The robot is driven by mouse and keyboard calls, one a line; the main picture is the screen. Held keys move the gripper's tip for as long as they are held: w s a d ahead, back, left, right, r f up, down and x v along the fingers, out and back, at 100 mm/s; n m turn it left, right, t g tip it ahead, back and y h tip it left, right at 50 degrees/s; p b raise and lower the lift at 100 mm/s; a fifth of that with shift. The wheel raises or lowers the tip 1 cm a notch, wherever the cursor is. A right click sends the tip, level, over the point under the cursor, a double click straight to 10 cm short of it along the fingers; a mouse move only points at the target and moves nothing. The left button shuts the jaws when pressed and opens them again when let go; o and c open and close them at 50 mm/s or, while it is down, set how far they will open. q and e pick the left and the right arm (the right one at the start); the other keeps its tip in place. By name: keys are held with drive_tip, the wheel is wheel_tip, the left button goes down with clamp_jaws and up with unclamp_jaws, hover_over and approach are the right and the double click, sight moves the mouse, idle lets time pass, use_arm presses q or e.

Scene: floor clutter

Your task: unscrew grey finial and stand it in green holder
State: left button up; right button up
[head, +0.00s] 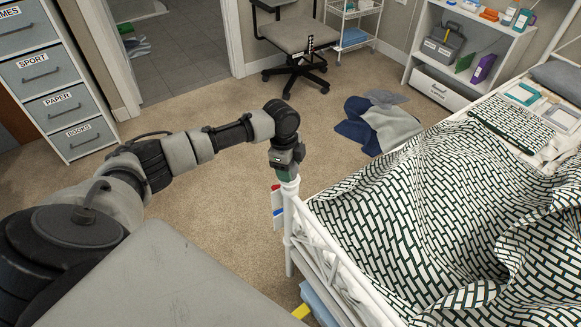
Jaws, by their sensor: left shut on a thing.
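My left gripper (286,170) points down at the top of the white bed post (290,190) at the near left corner of the bed. It is shut on the grey finial, which its fingers and body hide almost wholly. I cannot tell whether the finial is still joined to the post. I cannot make out a green holder for certain. My right gripper is not in view.
The bed (420,215) with a rumpled patterned cover fills the right. Clothes (378,125) lie on the carpet beyond my gripper. An office chair (297,40) stands at the back. A drawer cabinet (62,90) stands at left. Carpet between is clear.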

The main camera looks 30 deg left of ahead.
use_arm(q)
drive_tip(key=shift+r+n+t+p, duration=0.1)
drive_tip(key=shift+n+t+p, duration=0.2)
drive_tip(key=shift+n+p, duration=2)
drive_tip(key=shift+p, duration=0.55)
drive_tip(key=shift+n, duration=0.4)
drive_tip(key=shift+d+n+y+p, duration=0.1)
drive_tip(key=shift+n+y+p, duration=0.2)
drive_tip(key=shift+n+p, duration=2.5)
drive_tip(key=shift+p, duration=0.25)
